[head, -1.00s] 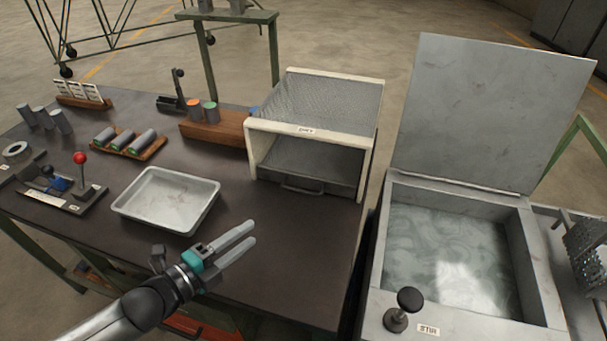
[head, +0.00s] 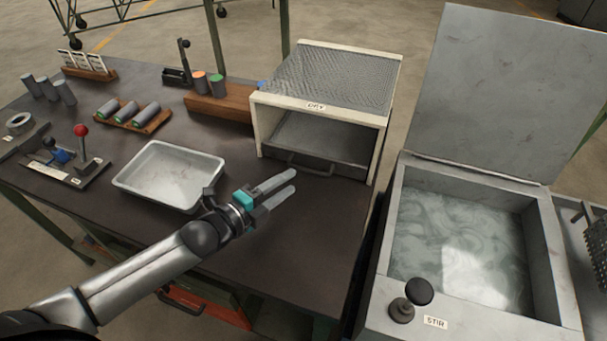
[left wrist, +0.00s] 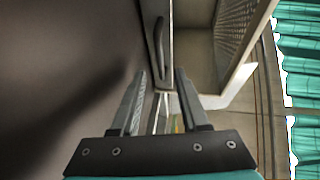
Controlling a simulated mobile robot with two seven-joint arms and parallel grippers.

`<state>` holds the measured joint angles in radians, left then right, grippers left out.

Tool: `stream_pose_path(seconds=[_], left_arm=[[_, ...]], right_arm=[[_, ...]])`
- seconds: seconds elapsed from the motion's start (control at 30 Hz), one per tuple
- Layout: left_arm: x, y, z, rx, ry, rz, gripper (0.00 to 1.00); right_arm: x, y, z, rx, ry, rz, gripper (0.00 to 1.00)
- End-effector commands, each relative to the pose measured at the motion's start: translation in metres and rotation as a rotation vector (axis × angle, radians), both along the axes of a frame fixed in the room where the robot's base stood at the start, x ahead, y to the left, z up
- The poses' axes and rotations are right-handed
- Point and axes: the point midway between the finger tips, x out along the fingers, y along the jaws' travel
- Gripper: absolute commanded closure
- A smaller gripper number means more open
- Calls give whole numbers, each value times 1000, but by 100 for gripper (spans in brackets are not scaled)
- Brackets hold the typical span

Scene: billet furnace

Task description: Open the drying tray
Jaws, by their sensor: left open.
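The drying tray (head: 322,141) sits inside the white-framed drying box (head: 320,105) labelled DRY, on the dark bench. Its dark bar handle (head: 304,166) is on the front at the bottom of the box opening. The handle (left wrist: 159,42) also shows in the left wrist view, ahead of the fingers and slightly left of centre. My left gripper (head: 284,186) is open and empty, a little in front of the handle and apart from it. The same gripper (left wrist: 160,92) shows at the bottom of the left wrist view. My right gripper is not in view.
An empty metal pan (head: 170,176) lies left of my gripper. A wooden block with coloured-top cylinders (head: 219,103) stands left of the box. A tank of liquid (head: 460,245) with an open lid and a STIR knob (head: 411,298) is at the right. The bench front right is clear.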

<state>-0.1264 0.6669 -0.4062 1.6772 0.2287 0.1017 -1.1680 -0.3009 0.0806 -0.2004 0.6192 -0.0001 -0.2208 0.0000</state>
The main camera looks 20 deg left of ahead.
Motion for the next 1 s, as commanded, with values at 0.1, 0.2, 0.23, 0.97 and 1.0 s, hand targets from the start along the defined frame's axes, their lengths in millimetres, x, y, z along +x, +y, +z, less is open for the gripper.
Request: stream_pose_path(seconds=[0.1,0.2,0.23,0.97,1.0], left_arm=[[16,-7,-3,-2,-1,0,55],[28,-13,-6,-1,-3,0,55],[32,-14,-7,-1,-2,1,55],[55,-26,-11,-1,0,0,63],[55,-26,-11,-1,0,0,68]], right_arm=[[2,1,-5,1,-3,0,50],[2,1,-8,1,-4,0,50],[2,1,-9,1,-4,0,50],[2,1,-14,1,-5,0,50],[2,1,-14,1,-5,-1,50]])
